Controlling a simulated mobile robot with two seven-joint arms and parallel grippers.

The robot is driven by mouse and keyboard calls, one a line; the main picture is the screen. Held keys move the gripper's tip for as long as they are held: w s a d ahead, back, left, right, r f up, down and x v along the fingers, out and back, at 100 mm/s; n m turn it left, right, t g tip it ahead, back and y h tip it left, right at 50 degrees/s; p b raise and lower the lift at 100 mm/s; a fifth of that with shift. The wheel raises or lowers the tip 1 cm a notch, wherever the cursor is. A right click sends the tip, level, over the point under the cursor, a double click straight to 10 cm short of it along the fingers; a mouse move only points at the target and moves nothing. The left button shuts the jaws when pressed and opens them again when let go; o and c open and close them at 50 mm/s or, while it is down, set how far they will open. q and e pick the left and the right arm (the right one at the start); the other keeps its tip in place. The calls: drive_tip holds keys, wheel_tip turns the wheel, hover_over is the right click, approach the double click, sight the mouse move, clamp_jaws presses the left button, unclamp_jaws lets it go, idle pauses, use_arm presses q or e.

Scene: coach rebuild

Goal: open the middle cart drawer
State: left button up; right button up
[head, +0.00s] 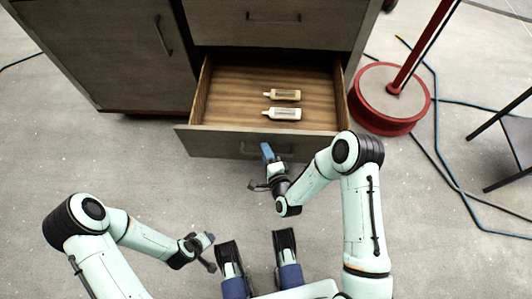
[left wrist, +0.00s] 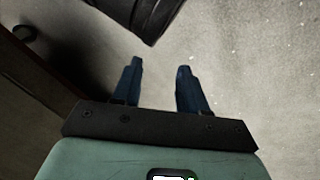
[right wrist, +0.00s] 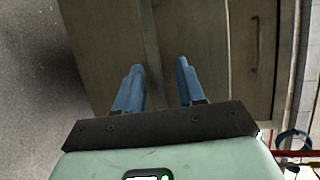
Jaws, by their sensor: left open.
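The middle cart drawer (head: 225,137) stands pulled out, its wooden inside showing below a shut upper drawer (head: 325,22). My right gripper (head: 267,152) is just in front of this drawer front.
A yellowish bottle (head: 284,95) and a white bottle (head: 283,114) lie in the open drawer. A cabinet door (head: 110,50) is shut at left. A red round stand base (head: 372,122) is close to the drawer's right side. Cables cross the floor at right.

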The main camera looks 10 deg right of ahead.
use_arm(q)
drive_tip(key=shift+g+h, duration=0.3)
drive_tip(key=shift+g, duration=0.3)
drive_tip(key=s, duration=0.1)
drive_tip(key=s+d+r+p, duration=0.1)
drive_tip(key=s+r+p, duration=0.1)
drive_tip(key=shift+s+d+r, duration=0.1)
drive_tip(key=shift+d+r, duration=0.05)
drive_tip(key=shift+d, duration=0.2)
use_arm(e)
drive_tip(key=v, duration=1.3)
drive_tip(key=shift+s, duration=0.25)
drive_tip(key=shift+f, duration=0.15)
